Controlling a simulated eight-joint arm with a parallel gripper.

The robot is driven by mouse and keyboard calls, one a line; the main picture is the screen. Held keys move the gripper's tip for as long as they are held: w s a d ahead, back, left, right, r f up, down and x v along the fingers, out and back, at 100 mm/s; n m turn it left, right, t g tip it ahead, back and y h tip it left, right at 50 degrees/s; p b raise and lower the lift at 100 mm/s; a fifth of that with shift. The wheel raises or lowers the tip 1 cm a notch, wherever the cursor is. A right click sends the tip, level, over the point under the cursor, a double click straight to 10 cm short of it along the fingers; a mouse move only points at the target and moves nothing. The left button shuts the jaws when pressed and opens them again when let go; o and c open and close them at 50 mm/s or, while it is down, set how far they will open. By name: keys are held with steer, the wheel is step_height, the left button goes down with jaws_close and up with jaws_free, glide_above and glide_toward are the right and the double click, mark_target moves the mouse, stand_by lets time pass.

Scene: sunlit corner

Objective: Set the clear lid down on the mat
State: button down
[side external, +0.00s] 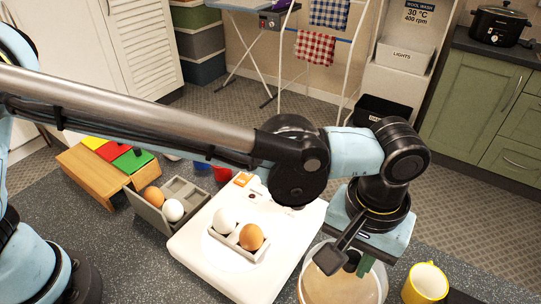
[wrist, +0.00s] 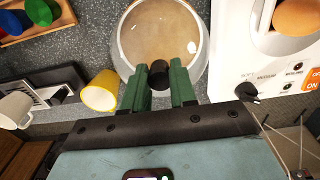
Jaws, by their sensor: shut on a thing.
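My gripper (wrist: 159,72) has its green fingers closed on the black knob (wrist: 158,80) of the clear lid (wrist: 201,38). In the side view the lid (side external: 375,291) is at the bottom edge, partly cut off, below my gripper (side external: 361,264). A round tan surface (wrist: 160,32) shows through the lid and looks like the mat. I cannot tell whether the lid touches it or hangs just above. The lid looks roughly level.
A white egg cooker (side external: 190,249) holding eggs stands to the left in the side view. A yellow mug (side external: 426,283) is close on the lid's right. An egg tray (side external: 184,190) and a wooden box with coloured blocks (side external: 90,175) sit farther left.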

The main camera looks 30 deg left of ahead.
steer(key=shift+f, duration=0.2)
steer(key=c, duration=0.8)
jaws_free()
steer(key=o, duration=0.5)
steer(key=shift+c, duration=0.2)
steer(key=shift+r, duration=4.05)
